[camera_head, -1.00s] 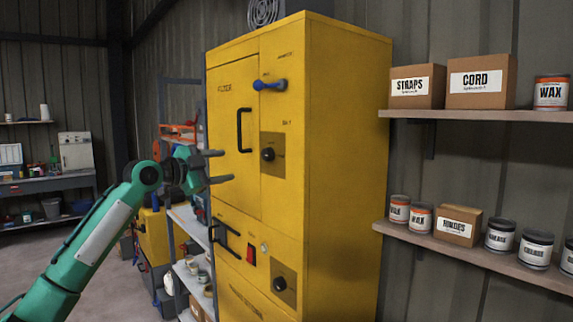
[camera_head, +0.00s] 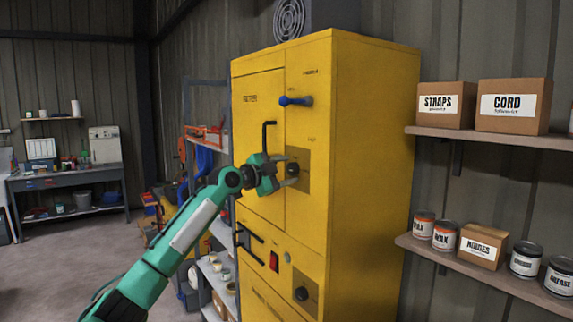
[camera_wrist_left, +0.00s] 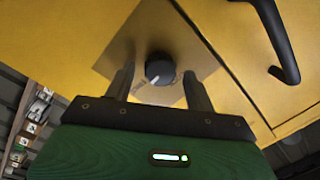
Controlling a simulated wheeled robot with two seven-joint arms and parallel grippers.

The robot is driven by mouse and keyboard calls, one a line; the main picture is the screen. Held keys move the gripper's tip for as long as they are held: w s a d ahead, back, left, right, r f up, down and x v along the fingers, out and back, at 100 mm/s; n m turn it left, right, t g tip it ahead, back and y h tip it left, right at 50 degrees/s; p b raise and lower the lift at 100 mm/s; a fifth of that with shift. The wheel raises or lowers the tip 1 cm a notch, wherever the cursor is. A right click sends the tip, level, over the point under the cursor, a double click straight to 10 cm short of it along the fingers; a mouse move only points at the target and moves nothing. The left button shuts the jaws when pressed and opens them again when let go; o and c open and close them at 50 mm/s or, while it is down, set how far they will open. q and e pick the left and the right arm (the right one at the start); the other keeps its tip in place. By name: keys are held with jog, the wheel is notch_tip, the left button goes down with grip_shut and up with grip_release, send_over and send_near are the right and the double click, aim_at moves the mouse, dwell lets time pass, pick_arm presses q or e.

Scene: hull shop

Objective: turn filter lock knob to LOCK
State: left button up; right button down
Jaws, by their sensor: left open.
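The dark round knob beside the door labelled FILTER sits on a brown square plate on the yellow cabinet (camera_head: 375,150). In the head view the knob (camera_head: 292,170) is partly covered by my left gripper (camera_head: 290,171). In the left wrist view the knob (camera_wrist_left: 160,68) shows a pale pointer mark toward its lower left. There the open fingers of my left gripper (camera_wrist_left: 160,70) stand on either side of it, with gaps visible. I cannot tell how deep they reach past it. The plate's lettering is too small to read. My right gripper is out of view.
A black door handle (camera_head: 268,137) rises just left of the knob, and a blue lever (camera_head: 296,101) sits above. Below are a red switch (camera_head: 274,261) and another dark knob (camera_head: 301,294). Shelves with boxes and cans (camera_head: 484,246) line the right wall.

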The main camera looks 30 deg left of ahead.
pick_arm(q)
jog(key=shift+w+d, duration=0.1)
jog(key=shift+w, duration=0.15)
jog(key=c, duration=1)
